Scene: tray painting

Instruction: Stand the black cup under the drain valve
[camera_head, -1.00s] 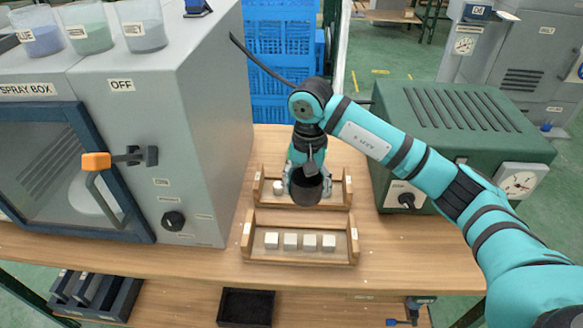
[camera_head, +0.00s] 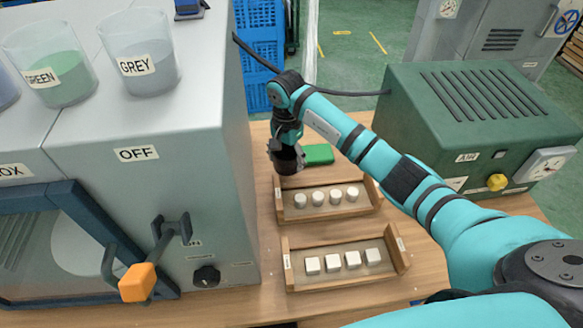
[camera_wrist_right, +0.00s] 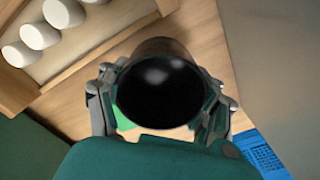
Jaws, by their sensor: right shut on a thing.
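The black cup (camera_head: 288,161) is held by my right gripper (camera_head: 286,153), near the right side of the spray box and beyond the rear tray. In the right wrist view, the cup (camera_wrist_right: 165,90) fills the space between the two fingers, its dark round opening towards the camera. The right gripper (camera_wrist_right: 163,104) is shut on it. I cannot tell from these views whether the cup's base touches the table. I cannot make out a drain valve in either view. My left gripper is not in view.
The grey spray box (camera_head: 150,185) stands left, with beakers on top and an orange-ended door handle (camera_head: 138,282). A rear tray (camera_head: 330,213) holds white round pieces; a front tray (camera_head: 345,281) holds white cubes. A green block (camera_head: 318,154) lies behind. A green air unit (camera_head: 470,120) stands right.

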